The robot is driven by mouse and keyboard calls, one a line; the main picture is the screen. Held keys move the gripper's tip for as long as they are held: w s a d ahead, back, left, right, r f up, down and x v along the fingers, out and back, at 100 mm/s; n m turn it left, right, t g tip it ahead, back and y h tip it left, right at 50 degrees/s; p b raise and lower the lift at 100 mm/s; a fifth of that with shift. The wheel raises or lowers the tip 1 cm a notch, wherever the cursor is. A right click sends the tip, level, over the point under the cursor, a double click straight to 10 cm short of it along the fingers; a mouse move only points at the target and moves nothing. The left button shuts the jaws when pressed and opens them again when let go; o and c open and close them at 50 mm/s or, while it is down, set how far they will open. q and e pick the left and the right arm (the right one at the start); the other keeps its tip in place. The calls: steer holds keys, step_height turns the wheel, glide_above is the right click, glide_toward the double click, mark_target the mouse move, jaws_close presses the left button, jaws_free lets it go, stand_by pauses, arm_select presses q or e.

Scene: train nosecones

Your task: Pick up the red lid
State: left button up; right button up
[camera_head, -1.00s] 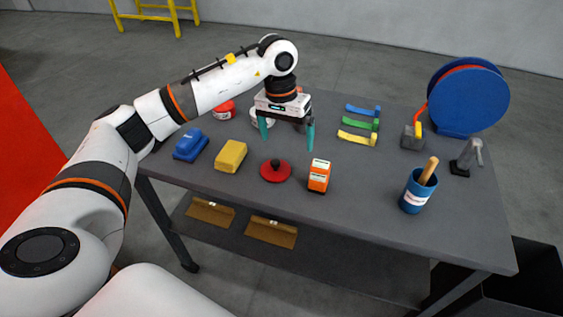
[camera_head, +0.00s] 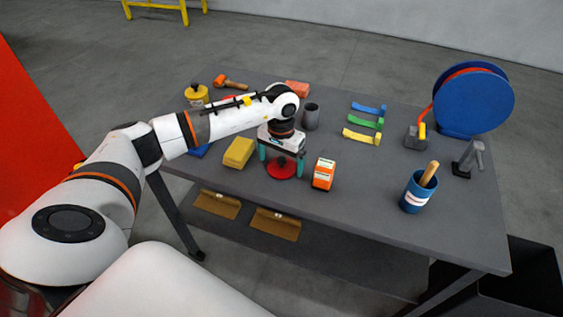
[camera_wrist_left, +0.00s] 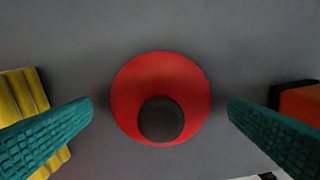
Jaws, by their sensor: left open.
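The red lid (camera_head: 283,172) is a flat red disc with a dark round knob, lying on the grey table near its front edge. In the left wrist view the red lid (camera_wrist_left: 160,78) is centred between the fingers, with its dark knob (camera_wrist_left: 160,119) below its middle. My left gripper (camera_head: 281,167) is open and points down over the lid. In the wrist view its teal fingers (camera_wrist_left: 160,118) stand on either side of the lid, apart from it. The gripper hides part of the lid in the head view. My right gripper is not in view.
A yellow block (camera_head: 238,152) lies left of the lid and an orange-and-white box (camera_head: 323,174) right of it. A blue cup (camera_head: 418,191) and blue reel (camera_head: 472,98) stand farther right. A grey cup (camera_head: 311,116) stands behind the gripper. Table between orange box and blue cup is clear.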

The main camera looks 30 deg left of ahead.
arm_select(q)
steer(key=shift+f, duration=0.35)
steer(key=c, duration=1.1)
steer(key=shift+r, duration=0.1)
